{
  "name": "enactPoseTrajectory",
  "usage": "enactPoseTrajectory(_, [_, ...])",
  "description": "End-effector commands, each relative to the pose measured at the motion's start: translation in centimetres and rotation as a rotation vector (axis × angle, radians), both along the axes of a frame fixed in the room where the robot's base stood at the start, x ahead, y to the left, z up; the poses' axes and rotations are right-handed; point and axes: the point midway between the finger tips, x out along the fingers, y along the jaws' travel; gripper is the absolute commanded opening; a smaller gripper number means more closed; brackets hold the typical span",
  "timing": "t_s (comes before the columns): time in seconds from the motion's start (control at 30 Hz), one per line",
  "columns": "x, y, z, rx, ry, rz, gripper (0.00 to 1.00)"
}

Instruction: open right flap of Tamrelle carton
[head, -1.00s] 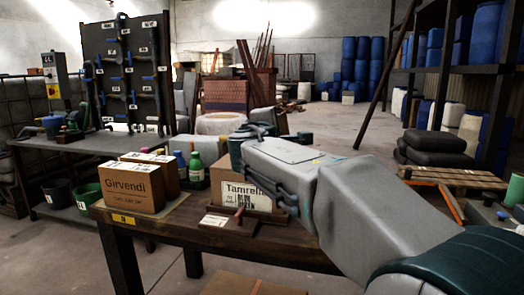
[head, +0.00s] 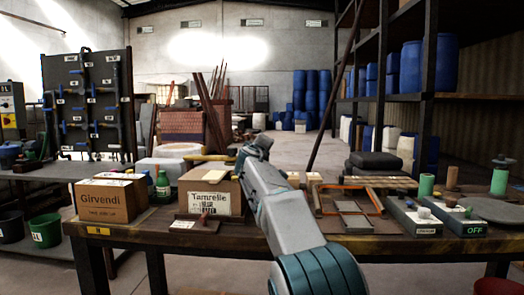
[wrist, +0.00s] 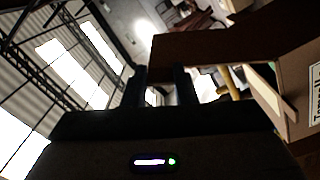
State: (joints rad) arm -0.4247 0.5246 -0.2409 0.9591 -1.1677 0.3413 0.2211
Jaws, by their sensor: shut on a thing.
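The Tamrelle carton (head: 214,190) is a brown box with a white label, standing on the dark table in the head view. Part of its side and label (wrist: 300,88) shows at the right of the wrist view. My gripper (head: 256,146) is at the carton's upper right, and the arm hides the carton's right side. In the wrist view my gripper (wrist: 162,84) has its two dark fingers at a brown cardboard panel (wrist: 220,42), which looks like the right flap. It is shut on this panel. The exact contact at the fingertips is dark and partly hidden.
A Girvendi carton (head: 105,203) and a green bottle (head: 163,187) stand left of the Tamrelle carton. A small dark board (head: 205,224) lies in front. An orange frame (head: 347,198) and a grey box marked OFF (head: 452,217) are on the right.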

Motion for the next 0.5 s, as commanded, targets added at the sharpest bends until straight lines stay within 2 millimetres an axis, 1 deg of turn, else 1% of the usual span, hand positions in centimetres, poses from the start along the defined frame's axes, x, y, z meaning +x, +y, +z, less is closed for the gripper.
enactPoseTrajectory(0.13, [0.27,0.49,-0.20,0.022,-0.002,0.010,0.00])
enactPoseTrajectory(0.5, [0.28,0.74,-0.22,0.027,-0.002,0.013,0.00])
